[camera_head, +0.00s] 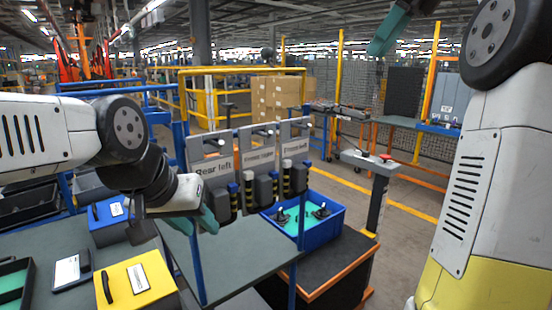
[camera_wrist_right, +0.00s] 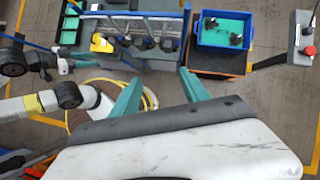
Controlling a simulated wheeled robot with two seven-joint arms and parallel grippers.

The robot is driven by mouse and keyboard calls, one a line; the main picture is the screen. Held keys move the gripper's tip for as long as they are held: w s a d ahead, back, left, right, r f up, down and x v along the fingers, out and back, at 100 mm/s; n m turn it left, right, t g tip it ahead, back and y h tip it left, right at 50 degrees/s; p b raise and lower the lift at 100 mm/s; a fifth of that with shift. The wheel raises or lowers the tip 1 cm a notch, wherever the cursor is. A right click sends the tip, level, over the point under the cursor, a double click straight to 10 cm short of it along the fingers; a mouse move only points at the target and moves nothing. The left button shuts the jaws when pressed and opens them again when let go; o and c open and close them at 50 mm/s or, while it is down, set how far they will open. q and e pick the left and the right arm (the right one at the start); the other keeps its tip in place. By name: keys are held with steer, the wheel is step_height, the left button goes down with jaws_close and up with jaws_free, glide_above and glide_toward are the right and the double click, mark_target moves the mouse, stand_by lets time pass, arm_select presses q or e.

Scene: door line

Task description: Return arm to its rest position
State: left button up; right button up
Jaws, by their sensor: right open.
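My right arm rises along the right edge of the head view. A teal finger (camera_head: 389,32) of it shows high up at the top. In the right wrist view my right gripper (camera_wrist_right: 160,76) is open, its teal fingers apart with nothing between them. My left arm comes in from the left in the head view. My left gripper (camera_head: 205,216) hangs low, pointing down, just left of and in front of the "Rear left" panel (camera_head: 211,160). I cannot tell whether it touches the panel or how far its jaws are apart.
Labelled panels with black-and-yellow devices stand on the table (camera_head: 230,262). A yellow box (camera_head: 135,283), a blue box (camera_head: 106,226) and a handheld device (camera_head: 71,270) lie left. A blue bin (camera_head: 335,223) holds black parts. A post with a red button (camera_head: 383,158) stands right.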

steer(key=s+a+f+n+t+h, duration=0.1)
steer(key=s+a+f+n, duration=0.1)
steer(key=s+f+n, duration=0.3)
steer(key=s+a+f+n+t+h, duration=0.1)
steer(key=s+a+f+n, duration=0.1)
steer(key=s+f+n, duration=0.4)
steer(key=s+a+f+n+t+h, duration=0.1)
steer(key=s+a+f+n, duration=0.2)
steer(key=f+n, duration=1.1)
step_height(320, 180, down, 6)
steer(key=s, duration=0.2)
steer(key=shift+s+f, duration=0.15)
steer(key=shift+s, duration=0.15)
